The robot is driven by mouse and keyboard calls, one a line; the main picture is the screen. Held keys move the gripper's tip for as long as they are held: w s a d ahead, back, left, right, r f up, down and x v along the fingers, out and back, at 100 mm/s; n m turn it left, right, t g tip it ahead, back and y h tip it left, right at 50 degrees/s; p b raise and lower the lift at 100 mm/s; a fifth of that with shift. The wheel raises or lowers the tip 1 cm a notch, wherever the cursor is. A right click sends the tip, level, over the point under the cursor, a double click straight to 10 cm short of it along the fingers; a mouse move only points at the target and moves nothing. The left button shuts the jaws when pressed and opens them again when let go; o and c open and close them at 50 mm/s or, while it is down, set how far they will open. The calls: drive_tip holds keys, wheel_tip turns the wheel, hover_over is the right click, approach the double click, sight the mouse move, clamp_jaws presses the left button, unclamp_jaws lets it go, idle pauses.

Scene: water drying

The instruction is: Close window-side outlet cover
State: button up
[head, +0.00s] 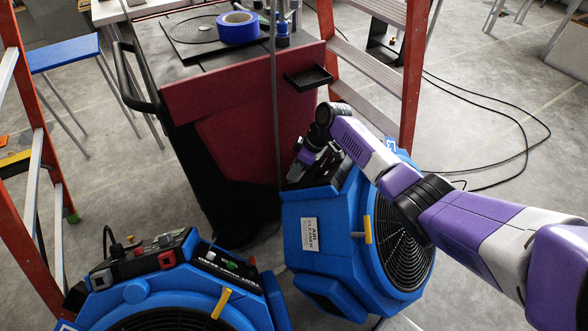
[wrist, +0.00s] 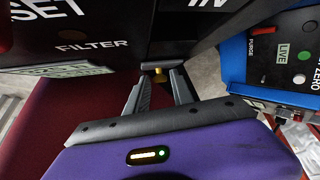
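My gripper (head: 312,155) is at the back top of the right blue air cleaner (head: 312,222), beside the dark red cart, in the head view. In the wrist view the two fingers of my gripper (wrist: 161,76) stand apart with a dark gap between them. A small brass-coloured part (wrist: 160,77) under a grey edge shows between the fingertips; I cannot tell whether they touch it. A black panel (wrist: 105,25) with the words SET and FILTER lies just beyond the fingers. I cannot make out which part is the window-side outlet cover; my arm and gripper hide some of that top.
A second blue machine (head: 150,300) with red and green controls stands at the lower left. The dark red cart (head: 245,105) is close behind. Orange ladders (head: 412,75) stand on both sides. Black cable (head: 525,150) lies on the open grey floor at right.

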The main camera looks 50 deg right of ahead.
sight(304, 172)
drive_tip(key=shift+r, duration=0.1)
drive_tip(key=p+v, duration=0.2)
drive_tip(key=v, duration=0.5)
drive_tip(key=shift+s+d+r, duration=0.1)
drive_tip(key=shift+s+r, duration=0.05)
drive_tip(key=shift+r, duration=0.1)
idle(0.4)
